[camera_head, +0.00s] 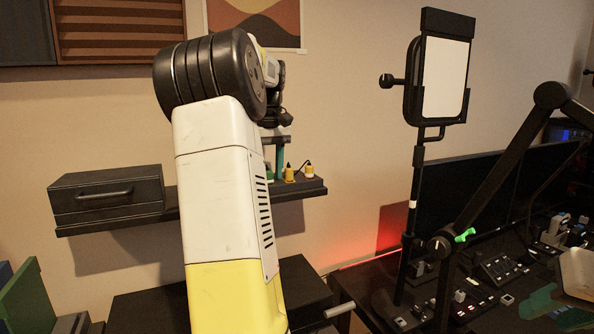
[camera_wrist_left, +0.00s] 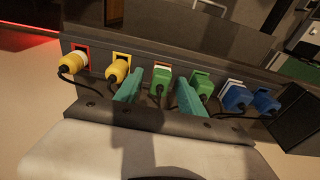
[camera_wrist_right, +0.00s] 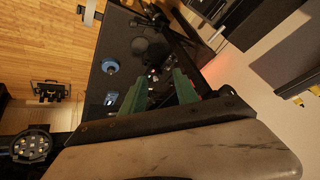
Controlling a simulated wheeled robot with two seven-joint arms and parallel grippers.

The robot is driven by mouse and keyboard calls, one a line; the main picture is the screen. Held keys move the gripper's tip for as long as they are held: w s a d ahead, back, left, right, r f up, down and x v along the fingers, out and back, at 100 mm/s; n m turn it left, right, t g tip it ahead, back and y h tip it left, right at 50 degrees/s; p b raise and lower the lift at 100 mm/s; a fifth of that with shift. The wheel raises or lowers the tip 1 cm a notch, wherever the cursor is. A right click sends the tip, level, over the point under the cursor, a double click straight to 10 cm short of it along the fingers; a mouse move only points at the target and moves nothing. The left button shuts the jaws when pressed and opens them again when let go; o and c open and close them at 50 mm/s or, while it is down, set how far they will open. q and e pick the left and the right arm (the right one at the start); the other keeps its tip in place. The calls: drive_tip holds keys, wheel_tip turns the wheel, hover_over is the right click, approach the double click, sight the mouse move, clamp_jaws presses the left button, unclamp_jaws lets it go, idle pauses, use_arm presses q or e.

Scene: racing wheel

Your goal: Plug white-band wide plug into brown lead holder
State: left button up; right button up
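In the left wrist view several plugs sit along a dark rack (camera_wrist_left: 215,70). From the left: a yellow plug with a white band (camera_wrist_left: 71,63), a plain yellow plug (camera_wrist_left: 117,70), a green plug with a white band (camera_wrist_left: 160,82), a plain green plug (camera_wrist_left: 201,83), a blue plug with a pale band (camera_wrist_left: 234,95) and a blue plug (camera_wrist_left: 265,101). Which banded plug is the wide one, and which holder is brown, I cannot tell. My left gripper (camera_wrist_left: 158,92) is open, its teal fingers spread on either side of the banded green plug. My right gripper (camera_wrist_right: 160,88) is open and empty.
In the head view my left arm hides part of the wall shelf (camera_head: 115,215), which bears a black drawer box (camera_head: 105,195). A white-faced panel on a stand (camera_head: 445,80), monitors (camera_head: 470,195) and a cluttered control desk (camera_head: 500,268) are at right.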

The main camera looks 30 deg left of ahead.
sight(270, 171)
use_arm(q)
drive_tip(key=shift+r, duration=0.1)
drive_tip(key=r, duration=0.7)
drive_tip(key=shift+s+d+r, duration=0.2)
drive_tip(key=shift+s+d, duration=0.05)
drive_tip(key=shift+d, duration=0.1)
drive_tip(key=shift+d+r, duration=0.1)
drive_tip(key=shift+d, duration=0.1)
drive_tip(key=s+d+f+m+t, duration=0.2)
drive_tip(key=s+d+m, duration=0.15)
drive_tip(key=d, duration=0.55)
drive_tip(key=s+d+f+m+t, duration=0.1)
drive_tip(key=s+d+m, duration=0.25)
drive_tip(key=d, duration=0.45)
drive_tip(key=s+d+f+m+t+h, duration=0.2)
drive_tip(key=s+d+f+m+h, duration=0.1)
drive_tip(key=s+d+f, duration=0.8)
drive_tip(key=shift+s+d+f+m, duration=0.2)
drive_tip(key=shift+s+f+m, duration=0.1)
drive_tip(key=shift+m, duration=0.1)
